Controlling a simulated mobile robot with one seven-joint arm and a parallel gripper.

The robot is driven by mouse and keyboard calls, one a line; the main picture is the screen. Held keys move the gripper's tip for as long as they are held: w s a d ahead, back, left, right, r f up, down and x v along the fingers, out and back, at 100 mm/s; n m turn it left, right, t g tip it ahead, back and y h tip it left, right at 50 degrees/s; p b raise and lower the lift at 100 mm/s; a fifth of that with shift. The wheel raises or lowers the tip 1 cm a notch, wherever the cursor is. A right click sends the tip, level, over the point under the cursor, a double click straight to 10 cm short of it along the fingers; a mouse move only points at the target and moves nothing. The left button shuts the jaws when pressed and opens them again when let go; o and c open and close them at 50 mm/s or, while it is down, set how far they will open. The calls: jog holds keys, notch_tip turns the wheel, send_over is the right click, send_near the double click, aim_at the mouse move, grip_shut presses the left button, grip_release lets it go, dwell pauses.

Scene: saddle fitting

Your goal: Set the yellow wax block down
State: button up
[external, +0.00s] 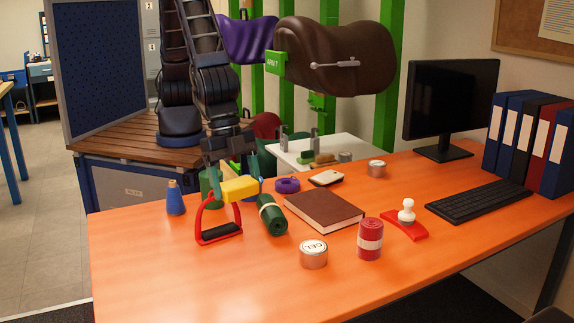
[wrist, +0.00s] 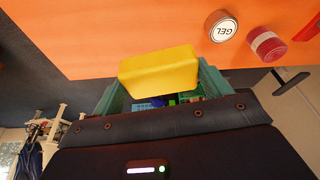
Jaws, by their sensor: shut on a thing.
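The yellow wax block (external: 241,189) is between the fingers of my gripper (external: 231,180), above the left part of the orange table (external: 160,270). In the wrist view the block (wrist: 160,72) sits between the two teal fingers, and my gripper (wrist: 158,85) is shut on it. In the external view the block overlaps the top of a red stirrup (external: 202,222) with a black tread. I cannot tell how high the block is above the table or whether it touches the stirrup.
A green roll (external: 273,217), a brown book (external: 324,210), a purple roll (external: 287,185) and a blue bottle (external: 175,199) are nearby. A GEL tin (external: 313,256) and a red roll (external: 370,240) stand further forward. The table's front left is clear.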

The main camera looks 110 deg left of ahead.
jog(key=m, duration=0.2)
send_over(230, 307)
jog(key=a, duration=0.1)
jog(key=f, duration=1.9)
jog(key=shift+s+d+f, duration=0.15)
jog(key=shift+s+f, duration=0.15)
jog(key=shift+f, duration=0.05)
jog(key=shift+f, duration=0.15)
jog(key=o, duration=1)
jog(key=shift+o, duration=0.2)
